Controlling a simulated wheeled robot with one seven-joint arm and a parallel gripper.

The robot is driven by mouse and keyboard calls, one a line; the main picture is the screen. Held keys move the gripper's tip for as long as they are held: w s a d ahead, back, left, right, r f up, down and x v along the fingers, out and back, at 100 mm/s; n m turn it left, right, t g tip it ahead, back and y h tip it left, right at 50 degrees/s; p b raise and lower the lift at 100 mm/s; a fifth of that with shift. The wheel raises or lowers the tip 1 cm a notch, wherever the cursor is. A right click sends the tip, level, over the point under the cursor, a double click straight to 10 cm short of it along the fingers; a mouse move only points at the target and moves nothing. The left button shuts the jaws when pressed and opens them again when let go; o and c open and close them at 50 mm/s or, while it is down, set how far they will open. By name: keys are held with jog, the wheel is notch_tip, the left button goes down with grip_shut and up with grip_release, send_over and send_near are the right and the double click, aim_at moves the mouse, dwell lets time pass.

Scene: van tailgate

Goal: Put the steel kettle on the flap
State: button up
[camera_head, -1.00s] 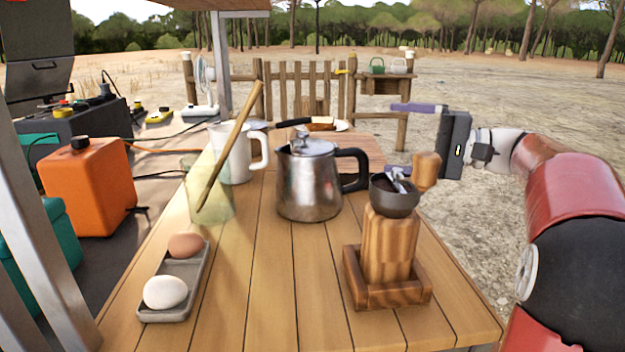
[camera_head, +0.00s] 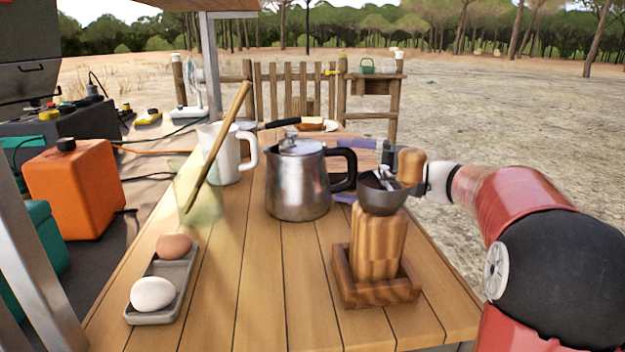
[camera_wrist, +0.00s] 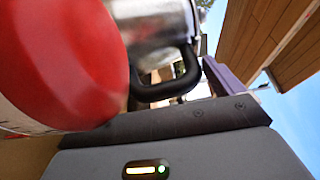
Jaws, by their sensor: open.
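The steel kettle (camera_head: 298,187) stands upright on the slatted wooden surface (camera_head: 262,290), its black handle (camera_head: 348,168) pointing right. In the wrist view the kettle's steel body (camera_wrist: 152,22) and black handle (camera_wrist: 172,85) show beyond my gripper. My gripper (camera_head: 343,172) is open at the handle side, its purple fingers one above the other in the head view; a purple finger (camera_wrist: 222,78) also shows in the wrist view. I cannot tell whether the handle lies between the fingers. A reddish slatted board (camera_head: 345,148) lies behind the kettle; I cannot tell which surface is the flap.
A wooden grinder (camera_head: 378,245) with a metal bowl stands in front of my gripper and partly hides it. A white mug (camera_head: 228,160) and a glass with a wooden stick (camera_head: 203,200) are left of the kettle. An egg tray (camera_head: 185,270) is front left.

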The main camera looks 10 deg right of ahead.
jog(key=shift+w+a, duration=0.1)
jog(key=shift+a, duration=0.1)
jog(key=c, duration=1.1)
